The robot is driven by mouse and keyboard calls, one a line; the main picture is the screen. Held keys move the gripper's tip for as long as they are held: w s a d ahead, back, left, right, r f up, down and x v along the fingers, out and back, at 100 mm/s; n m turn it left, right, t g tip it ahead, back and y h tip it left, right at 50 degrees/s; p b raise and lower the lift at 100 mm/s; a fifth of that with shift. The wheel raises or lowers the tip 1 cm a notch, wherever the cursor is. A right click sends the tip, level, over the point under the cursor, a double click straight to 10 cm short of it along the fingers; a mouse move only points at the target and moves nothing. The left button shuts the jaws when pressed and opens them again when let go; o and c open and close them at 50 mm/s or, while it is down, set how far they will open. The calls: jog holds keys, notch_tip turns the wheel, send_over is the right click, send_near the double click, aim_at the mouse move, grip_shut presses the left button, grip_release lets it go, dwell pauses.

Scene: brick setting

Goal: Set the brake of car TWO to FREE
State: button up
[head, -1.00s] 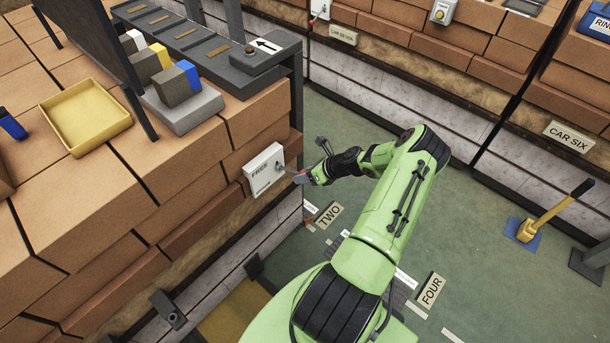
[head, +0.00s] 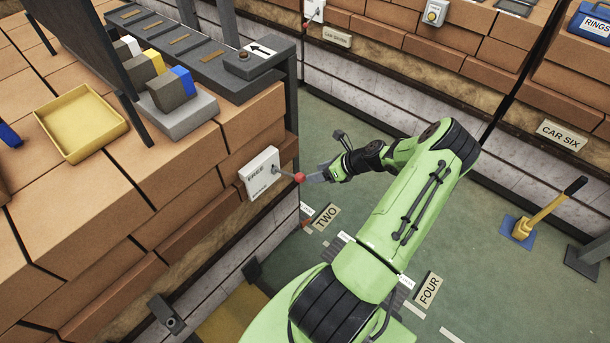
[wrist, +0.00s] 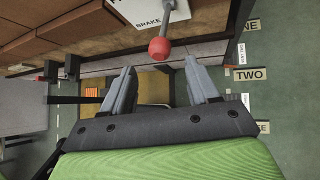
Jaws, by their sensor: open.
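The brake panel (head: 258,173) is a white plate on the side of the brick stack, with FREE on its upper part and smaller lettering below. Its lever sticks out to the right and ends in a red knob (head: 299,178). In the wrist view the knob (wrist: 159,50) is ahead of the fingertips, and the word BRAKE shows beside the lever. I cannot tell for certain which setting the lever stands at. My gripper (head: 318,175) is open and empty, just right of the knob; its fingers (wrist: 160,78) are spread wide. The TWO sign (head: 327,217) lies on the floor below.
A yellow tray (head: 80,123) and a grey block holder (head: 187,118) stand on the brick top at left. A FOUR sign (head: 428,290) and a yellow floor lever (head: 548,210) are to the right. Green floor (head: 480,240) lies open right of my arm.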

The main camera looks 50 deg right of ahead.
jog(key=v, duration=0.7)
jog(key=shift+r, duration=0.1)
